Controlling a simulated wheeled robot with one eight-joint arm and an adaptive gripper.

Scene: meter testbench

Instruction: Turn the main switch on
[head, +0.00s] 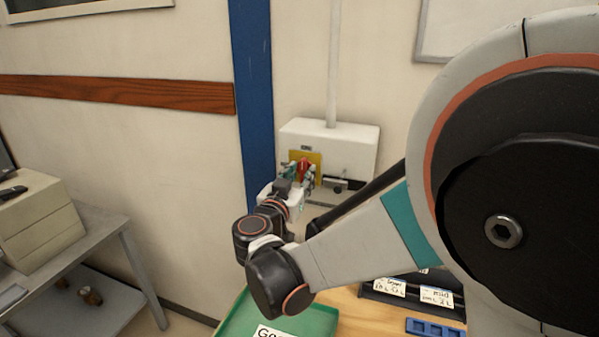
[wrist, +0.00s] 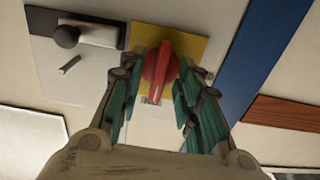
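The main switch is a red rotary handle (head: 304,167) on a yellow plate (head: 317,158), on the front of a white wall box (head: 350,139). In the wrist view the red handle (wrist: 159,68) stands nearly upright, slightly tilted, against the yellow plate (wrist: 198,46). My gripper (head: 301,174) is at the switch. In the wrist view its teal fingers (wrist: 160,82) stand apart on both sides of the handle. Narrow gaps seem to show beside the handle's lower part; contact at the tips cannot be made out.
A black round knob (wrist: 66,36) on a grey fitting sits beside the yellow plate. A blue column (head: 254,90) runs close by the box. Below are a green tray (head: 235,327) and a dark labelled bin (head: 375,294) on a wooden bench. A grey table (head: 85,240) stands left.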

